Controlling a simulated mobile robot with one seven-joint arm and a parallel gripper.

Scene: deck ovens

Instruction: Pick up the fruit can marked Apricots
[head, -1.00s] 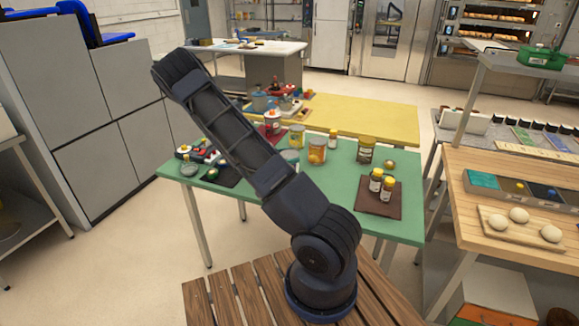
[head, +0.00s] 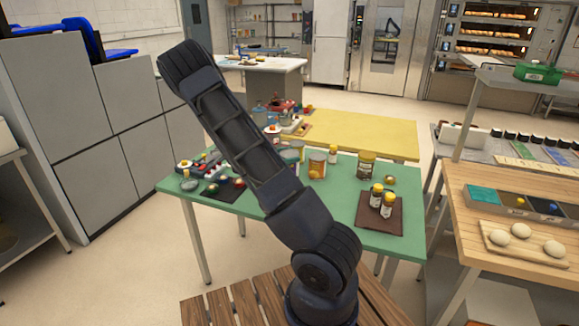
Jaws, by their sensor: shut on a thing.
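The green table (head: 330,215) carries several jars and cans. A can or jar with orange contents (head: 317,164) stands near its middle. A yellow-lidded jar (head: 366,165) stands to the right, and a small yellow-capped bottle (head: 333,154) between them. The labels are too small to read, so I cannot tell which is marked Apricots. My arm crosses the picture from lower right to upper left and covers part of the table. My gripper is not visible, and neither is anything held in it.
A yellow table (head: 375,135) stands behind. Grey cabinets (head: 75,130) stand left.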

